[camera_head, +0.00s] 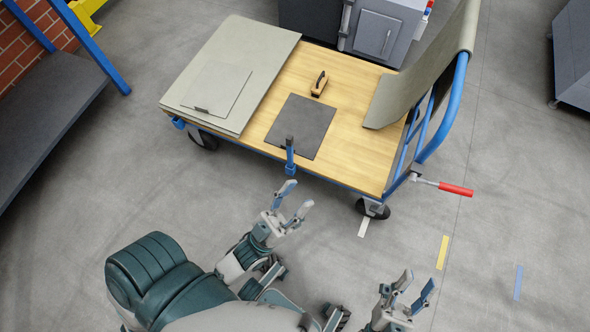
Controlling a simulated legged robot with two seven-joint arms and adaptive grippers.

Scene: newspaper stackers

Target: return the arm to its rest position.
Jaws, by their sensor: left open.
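My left gripper (295,200) is open and empty, above the grey floor in front of the cart. It is apart from the cart's front edge. My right gripper (416,284) is lower and further right, near the bottom of the view, with its fingers apart and nothing between them. My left arm comes in from the lower left, bent. Most of my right arm is out of view below the bottom edge.
A red-tipped lever (455,189) sticks out right. A dark shelf (45,115) stands left.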

